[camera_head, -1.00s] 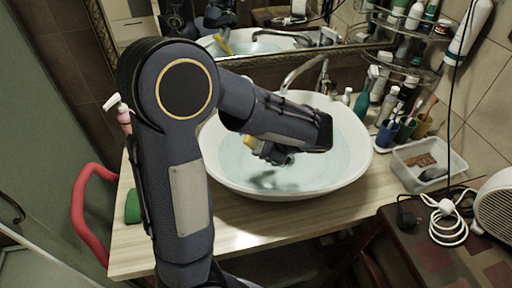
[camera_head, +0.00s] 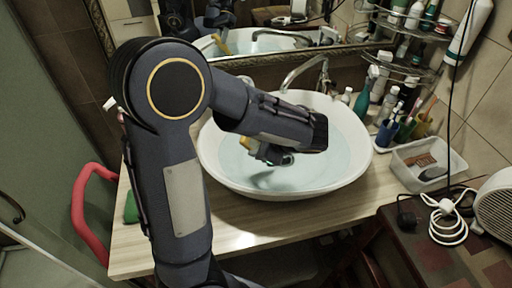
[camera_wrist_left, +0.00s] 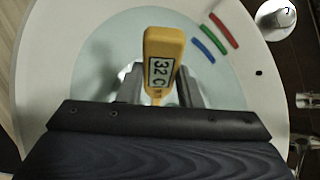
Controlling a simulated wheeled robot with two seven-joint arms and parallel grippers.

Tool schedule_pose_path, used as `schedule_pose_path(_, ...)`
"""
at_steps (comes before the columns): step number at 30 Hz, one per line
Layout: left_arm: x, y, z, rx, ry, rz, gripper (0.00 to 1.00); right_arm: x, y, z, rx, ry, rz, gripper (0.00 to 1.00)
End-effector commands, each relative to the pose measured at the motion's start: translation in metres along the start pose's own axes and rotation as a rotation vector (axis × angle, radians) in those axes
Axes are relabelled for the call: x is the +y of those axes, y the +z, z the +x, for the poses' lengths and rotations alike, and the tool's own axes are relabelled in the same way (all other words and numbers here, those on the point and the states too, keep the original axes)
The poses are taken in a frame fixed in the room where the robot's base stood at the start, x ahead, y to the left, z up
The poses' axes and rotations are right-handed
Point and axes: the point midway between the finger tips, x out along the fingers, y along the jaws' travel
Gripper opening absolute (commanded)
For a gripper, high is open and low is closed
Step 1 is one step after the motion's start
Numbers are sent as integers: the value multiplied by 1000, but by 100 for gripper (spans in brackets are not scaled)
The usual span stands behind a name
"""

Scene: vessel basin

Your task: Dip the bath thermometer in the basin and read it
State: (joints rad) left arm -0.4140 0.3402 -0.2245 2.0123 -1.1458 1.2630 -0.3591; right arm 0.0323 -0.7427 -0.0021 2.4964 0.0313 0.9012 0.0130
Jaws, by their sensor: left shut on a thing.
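The yellow bath thermometer (camera_wrist_left: 164,42) is between the fingers of my left gripper (camera_wrist_left: 160,90), which is shut on it. Its display reads "32 C", turned sideways in the left wrist view. In the head view a bit of the thermometer (camera_head: 246,144) shows beside my left gripper (camera_head: 274,156), over the white basin (camera_head: 285,192) with pale blue water. The thermometer's lower end is hidden, so I cannot tell how deep it is. Red, green and blue marks (camera_wrist_left: 211,38) are on the basin's inner side. My right gripper is not in view.
A chrome faucet (camera_head: 322,76) stands behind the basin. Bottles and cups with brushes (camera_head: 405,128) and a clear tray (camera_head: 399,172) are on the right. A green object (camera_head: 131,207) lies at the counter's left. The counter (camera_head: 240,228) in front is clear.

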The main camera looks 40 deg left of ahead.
Motion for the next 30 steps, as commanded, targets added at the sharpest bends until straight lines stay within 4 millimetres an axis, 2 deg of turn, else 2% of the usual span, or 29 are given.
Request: schedule_pose_path(30, -32, 52, -61, 0, 0, 0, 9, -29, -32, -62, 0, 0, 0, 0)
